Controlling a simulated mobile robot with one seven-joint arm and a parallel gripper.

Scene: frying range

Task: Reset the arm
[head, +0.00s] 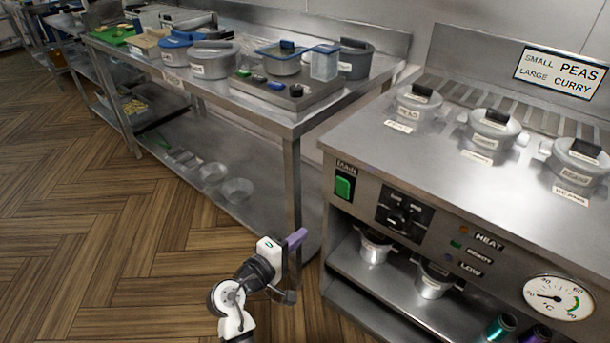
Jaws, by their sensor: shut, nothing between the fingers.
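My arm rises from the bottom centre of the head view, with white and black links. My gripper (289,297) is small and dark at the end of it, shut and empty. It is in front of the gap between the steel table and the range, below the tabletops. A purple piece (297,238) shows beside the white wrist link; I cannot tell whether it belongs to my arm or lies behind it.
The range (430,165) on the right carries several lidded pots (493,132), a control panel and a dial (557,297). The steel table (300,122) holds pans and containers, including a blue-lidded pan (285,58). The wooden floor (110,225) at left is clear.

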